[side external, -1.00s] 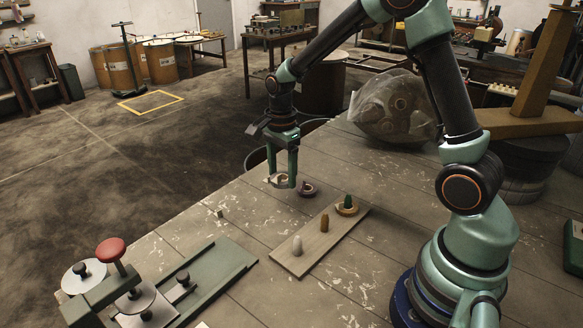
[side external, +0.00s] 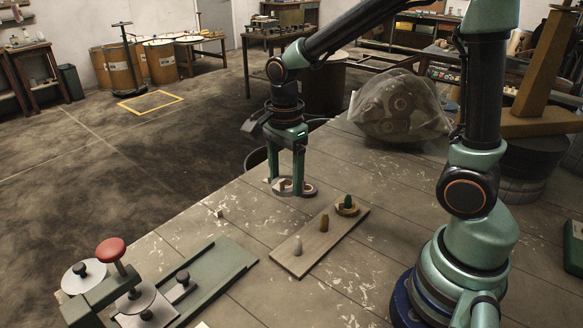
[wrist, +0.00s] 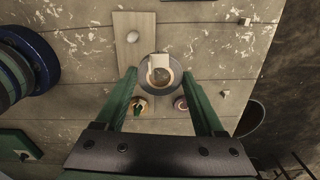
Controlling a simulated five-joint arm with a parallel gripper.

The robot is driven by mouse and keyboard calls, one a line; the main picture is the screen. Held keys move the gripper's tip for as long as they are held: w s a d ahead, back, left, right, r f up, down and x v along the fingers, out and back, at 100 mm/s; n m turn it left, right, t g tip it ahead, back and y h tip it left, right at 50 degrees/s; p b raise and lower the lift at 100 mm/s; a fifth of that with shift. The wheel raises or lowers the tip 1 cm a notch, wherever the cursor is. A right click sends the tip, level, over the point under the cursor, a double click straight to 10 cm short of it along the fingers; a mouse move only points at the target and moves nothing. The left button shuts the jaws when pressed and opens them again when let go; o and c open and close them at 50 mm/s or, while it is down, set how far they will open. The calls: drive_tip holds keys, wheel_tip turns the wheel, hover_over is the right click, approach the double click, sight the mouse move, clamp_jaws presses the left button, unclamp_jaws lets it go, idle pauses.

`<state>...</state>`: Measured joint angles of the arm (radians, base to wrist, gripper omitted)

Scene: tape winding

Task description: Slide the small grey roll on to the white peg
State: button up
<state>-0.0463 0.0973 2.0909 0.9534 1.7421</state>
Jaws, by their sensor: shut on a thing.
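My gripper (side external: 285,187) is shut on the small grey roll (side external: 284,188), which sits between its two fingertips. In the wrist view the roll (wrist: 173,90) shows as a dark ring with a pale piece in its middle, overlapping the board's edge. Its exact height over the table is hard to tell. The white peg (side external: 298,247) stands bare and upright at the near end of the wooden board (side external: 284,257). In the wrist view the peg (wrist: 132,37) is above and left of the held roll.
A brown peg (side external: 324,223) stands bare on the board. A green peg (side external: 348,201) has a tan roll (side external: 347,210) around it. A purplish roll (side external: 308,189) lies close to my right finger. A small block (side external: 220,214) and a green winding device (side external: 215,277) are at left.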

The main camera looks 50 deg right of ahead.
hover_over(297, 237)
wheel_tip(297, 237, down, 3)
drive_tip(key=shift+f, duration=2)
drive_tip(key=shift+r, duration=2.4)
drive_tip(key=shift+s+f, duration=0.1)
wheel_tip(297, 237, down, 10)
drive_tip(key=shift+f, duration=0.15)
